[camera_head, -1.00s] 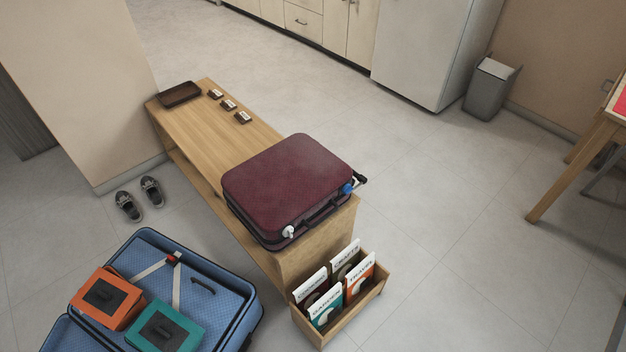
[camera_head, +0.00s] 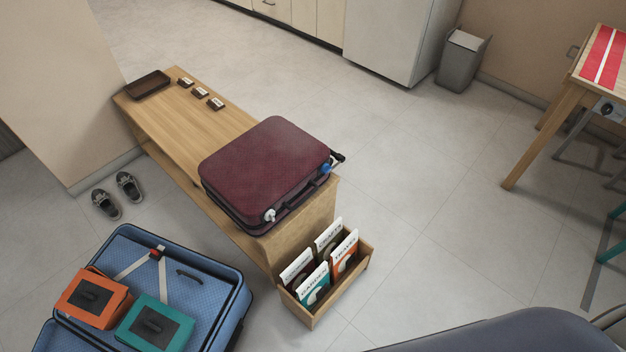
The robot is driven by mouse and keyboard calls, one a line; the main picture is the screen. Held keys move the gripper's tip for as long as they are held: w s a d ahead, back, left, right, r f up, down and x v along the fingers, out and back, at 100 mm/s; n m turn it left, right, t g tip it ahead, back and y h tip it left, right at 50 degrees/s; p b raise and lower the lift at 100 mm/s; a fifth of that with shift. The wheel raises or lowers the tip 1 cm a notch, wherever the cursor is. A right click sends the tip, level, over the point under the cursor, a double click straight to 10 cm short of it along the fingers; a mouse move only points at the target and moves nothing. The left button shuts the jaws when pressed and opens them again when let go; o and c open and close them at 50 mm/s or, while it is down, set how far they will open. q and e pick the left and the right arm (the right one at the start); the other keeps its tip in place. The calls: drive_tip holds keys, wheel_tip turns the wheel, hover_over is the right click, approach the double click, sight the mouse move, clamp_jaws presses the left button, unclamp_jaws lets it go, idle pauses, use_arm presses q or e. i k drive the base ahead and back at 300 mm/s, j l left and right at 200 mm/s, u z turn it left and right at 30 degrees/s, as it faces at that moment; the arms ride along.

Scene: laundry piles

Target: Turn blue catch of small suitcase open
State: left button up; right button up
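The small suitcase (camera_head: 265,168) is maroon and lies shut and flat on the near end of a wooden bench (camera_head: 197,125). Its handle side faces the lower right. The blue catch (camera_head: 326,168) is on that side, near the right corner. A white catch (camera_head: 269,215) is on the same side, near the left corner. The catches are too small to tell how they are turned. Neither of my grippers is in view.
A large open blue suitcase (camera_head: 236,301) holds an orange box (camera_head: 93,298) and a teal box (camera_head: 153,326) on the floor. A wooden crate (camera_head: 322,306) of labelled folders stands by the bench end. Shoes (camera_head: 118,195) lie left. Floor right of the bench is clear.

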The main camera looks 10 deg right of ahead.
sight(326, 167)
drive_tip(key=i+l+u, duration=0.1)
drive_tip(key=l, duration=0.3)
drive_tip(key=i+l, duration=0.15)
drive_tip(key=l, duration=0.25)
drive_tip(key=i+l+u, duration=0.15)
drive_tip(key=l, duration=0.25)
drive_tip(key=i+l, duration=0.1)
drive_tip(key=l, duration=0.3)
drive_tip(key=i+l+u, duration=0.15)
drive_tip(key=l, duration=0.25)
drive_tip(key=k, duration=0.05)
